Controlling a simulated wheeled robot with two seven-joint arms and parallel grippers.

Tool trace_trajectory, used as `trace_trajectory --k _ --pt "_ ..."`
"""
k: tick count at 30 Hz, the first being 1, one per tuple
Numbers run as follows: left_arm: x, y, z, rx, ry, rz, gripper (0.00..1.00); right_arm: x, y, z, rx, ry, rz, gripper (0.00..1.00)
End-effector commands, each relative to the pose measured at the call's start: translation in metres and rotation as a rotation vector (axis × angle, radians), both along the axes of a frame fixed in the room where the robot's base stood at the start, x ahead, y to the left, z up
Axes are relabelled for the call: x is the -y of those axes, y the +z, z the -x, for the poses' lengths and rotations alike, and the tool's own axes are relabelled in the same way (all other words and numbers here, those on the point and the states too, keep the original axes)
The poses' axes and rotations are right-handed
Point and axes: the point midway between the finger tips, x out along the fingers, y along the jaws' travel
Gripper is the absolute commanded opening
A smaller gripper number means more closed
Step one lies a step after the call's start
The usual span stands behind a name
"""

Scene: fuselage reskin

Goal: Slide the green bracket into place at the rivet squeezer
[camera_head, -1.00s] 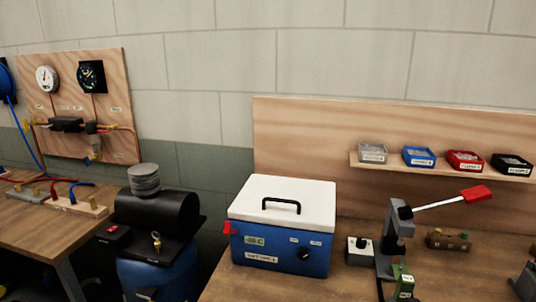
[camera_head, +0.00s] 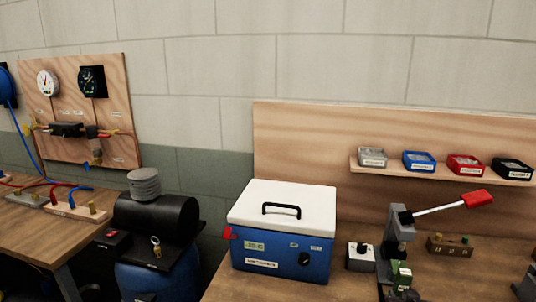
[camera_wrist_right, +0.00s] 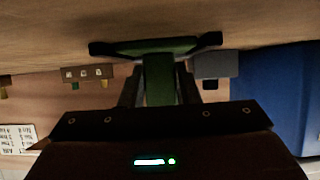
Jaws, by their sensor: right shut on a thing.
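The green bracket (camera_head: 401,272) is low in the head view, at the front of the rivet squeezer (camera_head: 397,240). The squeezer is grey, with a long lever ending in a red handle. My right gripper (camera_head: 403,292) shows as a dark shape at the bottom edge, just below the bracket. In the right wrist view my right gripper (camera_wrist_right: 160,82) is shut on the green bracket (camera_wrist_right: 160,70), whose wide end lies across beyond the fingers. I cannot tell whether the bracket touches the squeezer. My left gripper is not in view.
A blue box with a white lid (camera_head: 283,228) stands left of the squeezer, with a small grey switch box (camera_head: 361,256) between them. A brown block (camera_head: 450,245) lies to the right. Several small bins sit on the shelf (camera_head: 440,170) above.

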Motion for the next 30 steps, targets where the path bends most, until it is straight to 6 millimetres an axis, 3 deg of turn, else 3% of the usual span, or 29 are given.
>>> trace_trajectory --k 12,23,24,27,30 --pt "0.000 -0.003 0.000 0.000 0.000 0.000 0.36 0.004 0.000 -0.016 0.001 0.000 0.001 0.02" --pt "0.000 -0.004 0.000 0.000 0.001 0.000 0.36 0.005 0.000 -0.018 0.001 0.000 0.001 0.02" --pt "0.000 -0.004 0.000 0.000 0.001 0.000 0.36 0.005 0.000 -0.018 0.001 0.000 0.001 0.32" --pt "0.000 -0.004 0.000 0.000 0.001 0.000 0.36 0.005 0.000 -0.018 0.001 0.000 0.000 0.45" --pt "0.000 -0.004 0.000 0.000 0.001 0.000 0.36 0.005 0.000 -0.018 0.000 0.000 0.000 0.45"
